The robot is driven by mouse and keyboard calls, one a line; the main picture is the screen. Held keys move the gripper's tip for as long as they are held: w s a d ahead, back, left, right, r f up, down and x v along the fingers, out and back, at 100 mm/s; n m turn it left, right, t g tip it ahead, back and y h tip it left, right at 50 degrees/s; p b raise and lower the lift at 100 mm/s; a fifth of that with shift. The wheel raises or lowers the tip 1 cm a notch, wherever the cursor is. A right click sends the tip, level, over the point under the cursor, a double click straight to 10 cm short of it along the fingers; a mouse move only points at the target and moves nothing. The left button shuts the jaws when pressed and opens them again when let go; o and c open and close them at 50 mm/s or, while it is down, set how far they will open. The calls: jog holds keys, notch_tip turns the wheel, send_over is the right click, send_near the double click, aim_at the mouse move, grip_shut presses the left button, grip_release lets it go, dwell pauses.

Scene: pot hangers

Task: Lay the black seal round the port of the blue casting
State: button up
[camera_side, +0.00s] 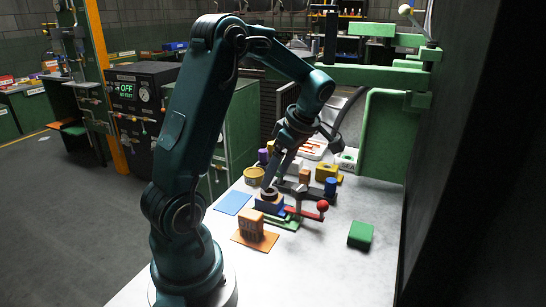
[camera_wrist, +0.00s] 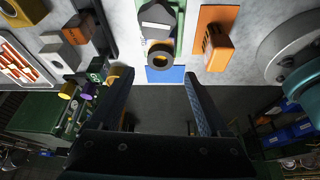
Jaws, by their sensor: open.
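The blue casting (camera_side: 270,207) stands on a green plate (camera_side: 287,224) below my gripper (camera_side: 275,178) in the side view. A dark ring, which looks like the black seal (camera_side: 269,193), lies on top of the casting. It also shows in the wrist view (camera_wrist: 150,57) as a dark ring with a tan middle, beside a dark grey block face (camera_wrist: 157,18). It appears to lie round the port, but I cannot tell whether it is fully seated. My gripper (camera_wrist: 158,78) is open in the wrist view, its fingers spread either side of the ring and holding nothing visible.
An orange block (camera_side: 251,222) sits on an orange mat (camera_side: 262,245), and a blue mat (camera_side: 230,205) lies left of the casting. A red ball (camera_side: 323,205) stands close on the right. A green block (camera_side: 360,234) is farther right. The front of the table is clear.

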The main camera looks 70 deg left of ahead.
jog(key=v, duration=0.8)
jog(key=s+d+m+t+h, duration=0.1)
jog(key=s+d+m+t, duration=0.2)
jog(key=d+m, duration=0.5)
jog(key=s+d+f+m+t+h, duration=0.1)
jog(key=s+d+m+t, duration=0.3)
jog(key=d+m, duration=0.5)
jog(key=shift+d+f+m+t+h, duration=0.3)
jog(key=shift+m+t+h, duration=0.45)
jog(key=shift+m, duration=3.55)
jog(key=shift+s+r, duration=0.1)
